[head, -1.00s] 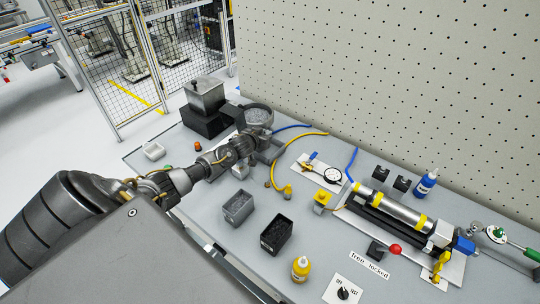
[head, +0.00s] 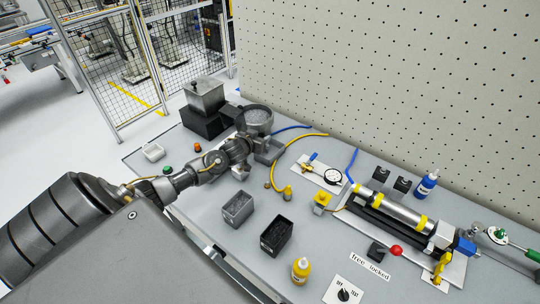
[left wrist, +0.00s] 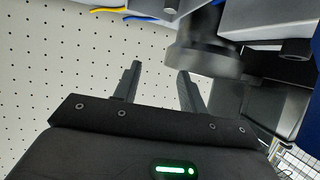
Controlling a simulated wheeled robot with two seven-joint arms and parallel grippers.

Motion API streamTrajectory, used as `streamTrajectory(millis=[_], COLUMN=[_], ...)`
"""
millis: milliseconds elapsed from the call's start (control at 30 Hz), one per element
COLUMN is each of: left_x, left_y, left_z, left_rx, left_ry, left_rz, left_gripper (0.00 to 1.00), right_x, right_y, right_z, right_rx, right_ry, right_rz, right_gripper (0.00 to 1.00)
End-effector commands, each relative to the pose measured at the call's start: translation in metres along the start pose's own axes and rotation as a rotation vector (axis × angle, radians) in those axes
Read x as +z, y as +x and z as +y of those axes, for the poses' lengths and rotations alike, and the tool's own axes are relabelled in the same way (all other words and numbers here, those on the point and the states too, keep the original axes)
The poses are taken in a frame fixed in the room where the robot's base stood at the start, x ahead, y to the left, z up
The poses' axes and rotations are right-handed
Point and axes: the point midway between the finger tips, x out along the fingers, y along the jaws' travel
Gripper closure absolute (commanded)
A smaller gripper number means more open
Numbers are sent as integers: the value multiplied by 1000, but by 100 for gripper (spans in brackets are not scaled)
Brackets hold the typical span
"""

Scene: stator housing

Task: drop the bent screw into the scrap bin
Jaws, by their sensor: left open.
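My left gripper (head: 250,148) is at the bowl feeder, beside the small grey tray (head: 268,156) at its outlet. In the left wrist view my left gripper (left wrist: 157,82) has its two fingers apart with nothing between them. I cannot make out a bent screw in either view; one at the feeder could be hidden by my wrist. Two small open bins stand on the bench, a grey one (head: 238,210) and a black one (head: 264,242) with dark contents. I cannot read which is the scrap bin. My right gripper is not in view.
The bowl feeder (head: 258,113) stands behind my wrist, with a grey hopper (head: 206,97) to its left. A yellow bottle (head: 301,270) stands right of the black bin. A clamped cylinder assembly (head: 390,208) fills the right side. A pegboard (head: 400,80) closes the back.

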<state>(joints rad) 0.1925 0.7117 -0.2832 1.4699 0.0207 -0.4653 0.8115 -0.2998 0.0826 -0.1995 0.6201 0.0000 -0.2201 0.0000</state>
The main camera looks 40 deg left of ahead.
Motion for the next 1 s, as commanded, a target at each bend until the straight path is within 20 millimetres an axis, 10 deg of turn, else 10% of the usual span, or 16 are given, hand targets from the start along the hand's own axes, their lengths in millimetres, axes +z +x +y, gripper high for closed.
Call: streamTrajectory(millis=[400, 1000], left_x=[1, 0], left_y=[-61, -67], left_z=[0, 0], left_rx=[1, 0], left_ry=[1, 0], left_rz=[0, 0], left_gripper=[58, 58], right_x=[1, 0], right_y=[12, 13], right_z=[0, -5], right_rx=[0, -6], right_ry=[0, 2], right_rz=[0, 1], right_gripper=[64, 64])
